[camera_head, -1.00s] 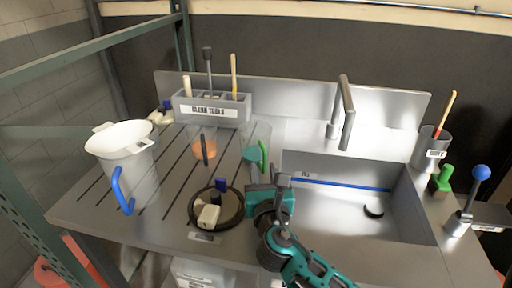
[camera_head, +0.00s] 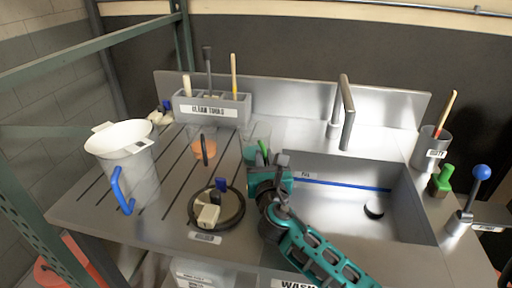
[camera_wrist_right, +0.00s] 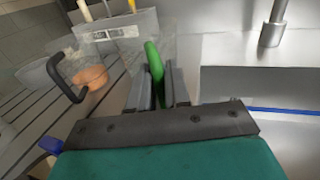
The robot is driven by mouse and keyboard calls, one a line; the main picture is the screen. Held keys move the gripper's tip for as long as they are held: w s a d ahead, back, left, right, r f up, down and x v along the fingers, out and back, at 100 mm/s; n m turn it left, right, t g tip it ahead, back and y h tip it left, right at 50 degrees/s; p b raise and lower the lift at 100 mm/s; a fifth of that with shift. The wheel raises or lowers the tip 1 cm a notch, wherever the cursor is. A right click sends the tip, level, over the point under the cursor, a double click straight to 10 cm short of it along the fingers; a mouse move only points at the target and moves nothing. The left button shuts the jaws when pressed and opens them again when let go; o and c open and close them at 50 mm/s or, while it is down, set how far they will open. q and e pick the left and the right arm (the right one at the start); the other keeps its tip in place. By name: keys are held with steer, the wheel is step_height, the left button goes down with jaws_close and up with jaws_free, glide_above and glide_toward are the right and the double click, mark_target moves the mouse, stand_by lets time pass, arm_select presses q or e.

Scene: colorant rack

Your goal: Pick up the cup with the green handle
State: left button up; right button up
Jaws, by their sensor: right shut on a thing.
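The clear cup (camera_head: 258,132) with the green handle stands on the grooved drainboard, left of the sink, with something green low in it. In the right wrist view its green handle (camera_wrist_right: 154,60) rises between the two dark fingers of my right gripper (camera_wrist_right: 158,92), which is shut on the handle. In the head view the teal right gripper (camera_head: 266,163) hides most of the handle. I cannot tell whether the cup is lifted off the board. My left gripper is not in view.
Another clear cup with orange contents (camera_head: 205,148) and a dark handle stands close to the left. A white pitcher (camera_head: 128,160) with a blue handle, a black ring (camera_head: 240,216), a grey tool rack (camera_head: 213,108), a faucet (camera_head: 346,110) and the sink (camera_head: 340,225) surround it.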

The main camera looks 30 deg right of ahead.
jaws_close()
steer(key=shift+r, duration=0.15)
steer(key=shift+r+p, duration=0.35)
steer(key=shift+r, duration=0.3)
step_height(320, 180, up, 8)
steer(key=p, duration=0.2)
steer(key=shift+f+p, duration=0.25)
steer(key=shift+p, duration=0.15)
step_height(320, 180, up, 11)
